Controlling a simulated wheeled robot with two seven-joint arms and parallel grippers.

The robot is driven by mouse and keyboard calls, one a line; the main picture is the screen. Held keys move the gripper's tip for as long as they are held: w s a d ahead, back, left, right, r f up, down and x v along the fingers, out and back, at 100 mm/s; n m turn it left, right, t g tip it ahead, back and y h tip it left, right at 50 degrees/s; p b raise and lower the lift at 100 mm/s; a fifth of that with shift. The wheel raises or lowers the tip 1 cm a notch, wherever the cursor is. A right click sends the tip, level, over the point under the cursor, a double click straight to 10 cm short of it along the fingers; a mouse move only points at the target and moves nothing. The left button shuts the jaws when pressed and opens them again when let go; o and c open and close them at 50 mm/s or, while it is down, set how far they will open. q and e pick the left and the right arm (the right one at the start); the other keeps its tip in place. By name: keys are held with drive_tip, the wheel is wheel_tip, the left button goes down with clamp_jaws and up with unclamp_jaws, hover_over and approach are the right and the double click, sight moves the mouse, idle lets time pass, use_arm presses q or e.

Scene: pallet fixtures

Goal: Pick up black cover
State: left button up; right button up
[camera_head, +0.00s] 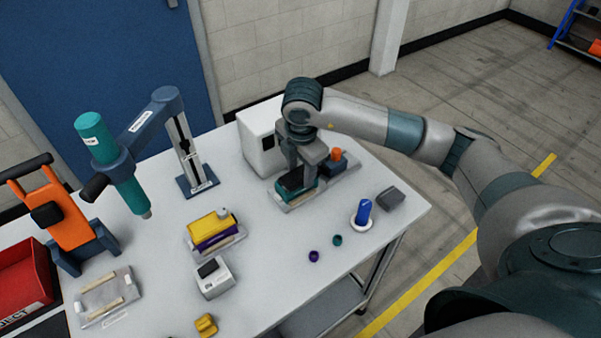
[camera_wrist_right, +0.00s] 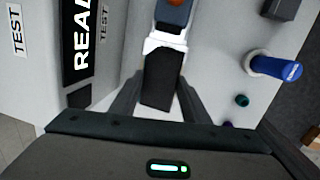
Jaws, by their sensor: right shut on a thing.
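The black cover (camera_head: 292,182) is at the small pallet fixture (camera_head: 283,205) on the table, just above a teal part (camera_head: 301,193). I cannot tell whether it touches that part. My right gripper (camera_head: 300,168) reaches down over it from above. In the right wrist view the black cover (camera_wrist_right: 158,78) lies between the two fingers of my right gripper (camera_wrist_right: 157,97), which is shut on it. The fingers partly hide the cover in the head view. My left gripper is not in view.
A white test box (camera_head: 262,142) stands close behind the gripper. An orange-topped block (camera_head: 335,160) is beside the fixture. A blue cylinder (camera_head: 363,212) and a grey block (camera_head: 391,199) stand to the right. A yellow-topped assembly (camera_head: 210,226) and a tool stand (camera_head: 180,140) are left.

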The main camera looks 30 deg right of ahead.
drive_tip(key=shift+r, duration=0.35)
wheel_tip(320, 180, up, 2)
drive_tip(key=shift+r+b, duration=0.15)
drive_tip(key=shift+b, duration=0.8)
drive_tip(key=s+d+r+b, duration=0.3)
drive_tip(key=s+d+r, duration=0.4)
drive_tip(key=s, duration=0.2)
drive_tip(key=shift+s+r, duration=0.15)
drive_tip(key=shift+r, duration=0.05)
drive_tip(key=t+p, duration=0.2)
drive_tip(key=p, duration=0.5)
hover_over(300, 172)
drive_tip(key=a, duration=0.1)
drive_tip(key=shift+s+f+m, duration=0.15)
drive_tip(key=shift+s+f, duration=0.1)
drive_tip(key=shift+f, duration=0.35)
drive_tip(key=shift+s+f+m, duration=0.15)
drive_tip(key=shift+s+f, duration=0.05)
drive_tip(key=shift+f, duration=0.4)
drive_tip(key=shift+c, duration=0.2)
